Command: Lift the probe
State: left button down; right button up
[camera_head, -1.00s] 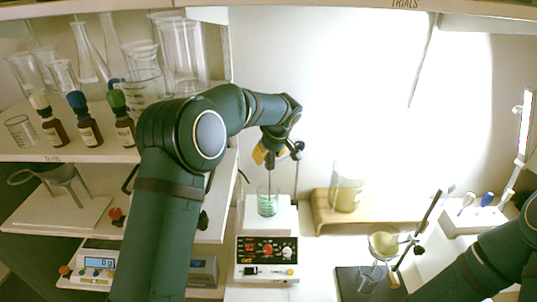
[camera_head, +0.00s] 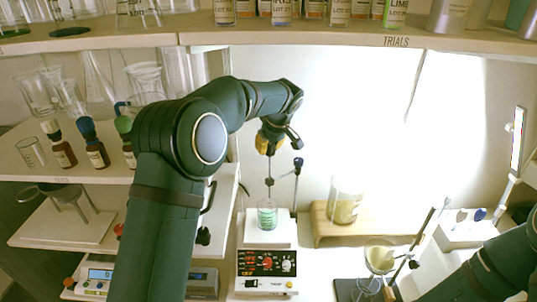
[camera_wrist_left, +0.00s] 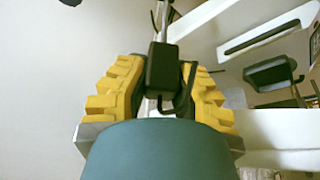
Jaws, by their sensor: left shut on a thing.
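My left gripper (camera_head: 268,147) is above the hotplate, its yellow fingers shut on the probe's black block (camera_wrist_left: 163,68). The probe's thin rod (camera_head: 269,168) hangs upright below the fingers. Its lower part runs down to the mouth of a small beaker (camera_head: 267,216) with green liquid; I cannot tell whether the tip is inside. The beaker stands on the white hotplate (camera_head: 265,238), whose front panel has knobs and a red display.
Bottles with droppers (camera_head: 94,145) and glassware stand on the left shelf. A wooden riser (camera_head: 325,235) holds a larger beaker (camera_head: 345,205). A funnel stand (camera_head: 380,258) is at right. An upper shelf (camera_head: 300,40) with bottles crosses the top.

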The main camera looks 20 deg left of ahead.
pick_arm(q)
jog(key=shift+r, duration=0.25)
jog(key=c, duration=0.7)
grip_release()
jog(key=shift+c, duration=0.2)
jog(key=v, duration=0.7)
jog(key=shift+r, duration=0.2)
